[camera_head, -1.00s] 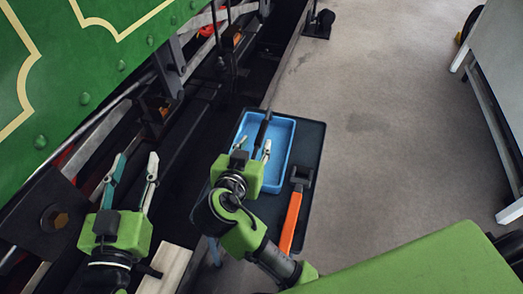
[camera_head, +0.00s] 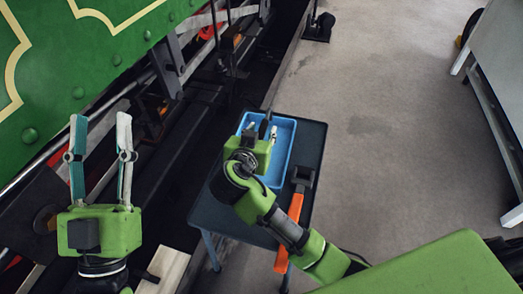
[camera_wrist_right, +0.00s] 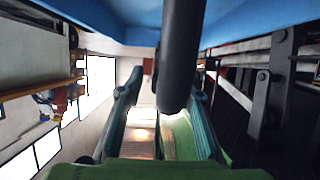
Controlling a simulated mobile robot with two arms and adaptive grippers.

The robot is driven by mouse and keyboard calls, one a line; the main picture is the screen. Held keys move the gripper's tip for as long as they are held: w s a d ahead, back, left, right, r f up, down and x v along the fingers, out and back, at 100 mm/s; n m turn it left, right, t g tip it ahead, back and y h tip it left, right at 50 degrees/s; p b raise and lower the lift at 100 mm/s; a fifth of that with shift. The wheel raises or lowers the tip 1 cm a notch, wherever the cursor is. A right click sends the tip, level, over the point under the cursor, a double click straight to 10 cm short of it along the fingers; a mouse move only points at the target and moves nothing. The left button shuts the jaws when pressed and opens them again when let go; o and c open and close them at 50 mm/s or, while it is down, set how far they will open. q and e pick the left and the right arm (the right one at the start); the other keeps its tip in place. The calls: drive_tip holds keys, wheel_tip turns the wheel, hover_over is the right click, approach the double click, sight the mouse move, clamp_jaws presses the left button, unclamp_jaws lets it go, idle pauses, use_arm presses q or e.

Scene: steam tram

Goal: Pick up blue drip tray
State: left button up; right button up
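The blue drip tray (camera_head: 279,150) lies flat on a dark side table (camera_head: 311,150), its near part hidden by my right gripper. My right gripper (camera_head: 263,130) is over the tray, with its fingers open and apart. A dark rod (camera_head: 265,122) shows at its fingertips. In the right wrist view, the rod (camera_wrist_right: 182,50) runs down from the top between the open fingers (camera_wrist_right: 165,90), below a blue surface (camera_wrist_right: 80,18) that looks like the tray. I cannot tell whether the fingers touch the rod. My left gripper (camera_head: 101,120) is open and empty, away from the tray at left.
An orange-handled tool (camera_head: 293,220) with a dark head lies along the table's right side. The green tram (camera_head: 90,60) with its dark running gear stands close on the left. Grey floor (camera_head: 390,110) is clear to the right, before a pale bench (camera_head: 500,80).

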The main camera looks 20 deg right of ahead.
drive_tip(key=shift+w+d, duration=0.1)
drive_tip(key=shift+w, duration=0.05)
clamp_jaws()
idle(0.4)
